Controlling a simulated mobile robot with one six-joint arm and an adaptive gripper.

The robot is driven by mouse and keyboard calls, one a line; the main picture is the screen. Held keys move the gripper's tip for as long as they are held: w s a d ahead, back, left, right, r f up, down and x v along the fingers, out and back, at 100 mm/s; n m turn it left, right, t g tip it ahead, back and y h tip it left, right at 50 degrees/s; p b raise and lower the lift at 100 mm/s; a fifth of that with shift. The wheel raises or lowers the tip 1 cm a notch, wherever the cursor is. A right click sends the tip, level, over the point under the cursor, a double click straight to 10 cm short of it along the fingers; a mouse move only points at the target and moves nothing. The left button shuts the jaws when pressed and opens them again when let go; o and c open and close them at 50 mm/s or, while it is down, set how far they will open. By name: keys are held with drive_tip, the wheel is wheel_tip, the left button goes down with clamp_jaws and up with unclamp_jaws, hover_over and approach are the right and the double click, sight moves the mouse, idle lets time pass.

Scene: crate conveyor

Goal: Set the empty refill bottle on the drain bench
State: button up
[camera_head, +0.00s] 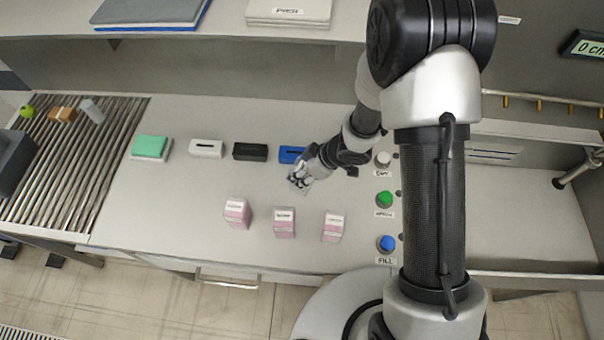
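My gripper (297,180) hangs over the grey counter, just in front of a blue slotted box (291,154). It is small in the picture, and I cannot tell whether its fingers are open or shut; no held object is clear. A pale grey-white cylinder (92,110), possibly the refill bottle, lies on the roller conveyor at the far left, far from my gripper. I cannot tell whether it is empty. No surface is legibly marked as the drain bench; a lower pale bench (525,222) lies at the right, partly hidden by my arm.
Pink-and-white cartons (284,222) stand in front of my gripper. White (207,148) and black (250,151) slotted boxes and a green pad (150,146) lie left. Labelled buttons (385,199) line the counter's right. An orange-brown box (62,115) is on the conveyor (60,195).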

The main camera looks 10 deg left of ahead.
drive_tip(key=shift+f, duration=0.6)
drive_tip(key=shift+r, duration=0.1)
drive_tip(key=o, duration=0.5)
drive_tip(key=shift+f, duration=0.25)
drive_tip(key=o, duration=0.5)
drive_tip(key=shift+r, duration=0.1)
